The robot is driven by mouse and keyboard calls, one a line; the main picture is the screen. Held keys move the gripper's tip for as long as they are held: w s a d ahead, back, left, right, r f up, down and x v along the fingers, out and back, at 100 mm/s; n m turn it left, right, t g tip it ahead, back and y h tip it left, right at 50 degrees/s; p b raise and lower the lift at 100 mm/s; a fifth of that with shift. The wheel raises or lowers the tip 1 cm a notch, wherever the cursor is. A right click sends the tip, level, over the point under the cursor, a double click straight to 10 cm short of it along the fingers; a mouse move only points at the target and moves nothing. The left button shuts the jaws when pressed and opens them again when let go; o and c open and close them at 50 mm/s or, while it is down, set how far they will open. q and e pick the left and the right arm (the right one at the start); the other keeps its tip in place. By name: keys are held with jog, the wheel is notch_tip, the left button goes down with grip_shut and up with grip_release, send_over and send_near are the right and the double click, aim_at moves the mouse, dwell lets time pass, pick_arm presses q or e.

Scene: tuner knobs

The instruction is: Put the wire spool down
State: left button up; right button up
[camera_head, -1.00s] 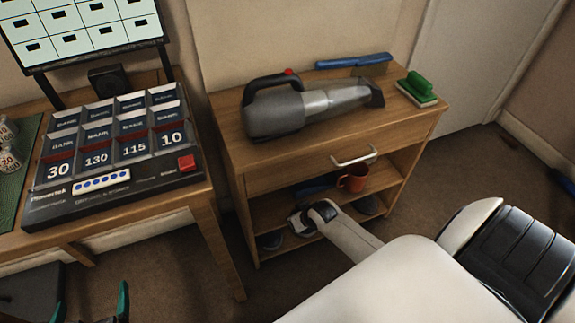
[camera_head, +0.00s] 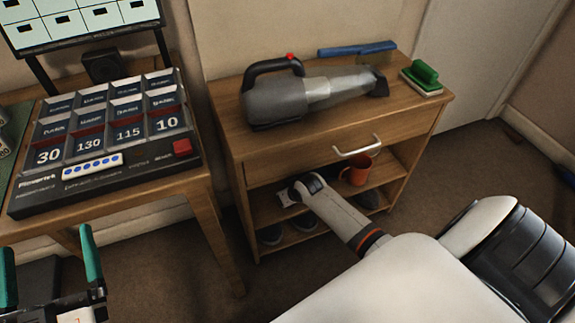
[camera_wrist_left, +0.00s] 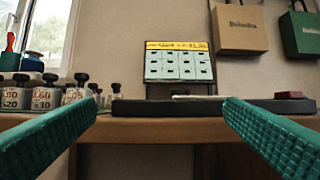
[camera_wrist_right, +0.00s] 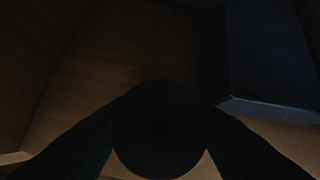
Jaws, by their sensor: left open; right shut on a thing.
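My right arm reaches into the open shelf of the wooden cabinet (camera_head: 262,165), and its gripper is hidden there in the head view. In the right wrist view my right gripper (camera_wrist_right: 160,135) is shut on a dark round thing, which I take to be the wire spool (camera_wrist_right: 160,120). That view is very dark, so I cannot tell whether the spool touches the shelf board (camera_wrist_right: 130,60). My left gripper (camera_head: 47,255) is open and empty at the lower left, in front of the desk. In the left wrist view its green fingers stand wide apart.
An orange mug (camera_head: 357,172) stands on the shelf beside my right arm. A dark box-like thing (camera_wrist_right: 265,55) is near the right gripper. A handheld vacuum (camera_head: 310,95) and green brush (camera_head: 422,77) are on top. The desk holds a price panel (camera_head: 105,140).

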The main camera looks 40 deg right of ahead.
jog(key=shift+f, duration=0.2)
jog(key=o, duration=0.7)
pick_arm(q)
jog(key=shift+w+f, duration=0.1)
jog(key=shift+w, duration=0.25)
pick_arm(e)
jog(key=shift+o, duration=0.2)
jog(key=shift+r, duration=0.15)
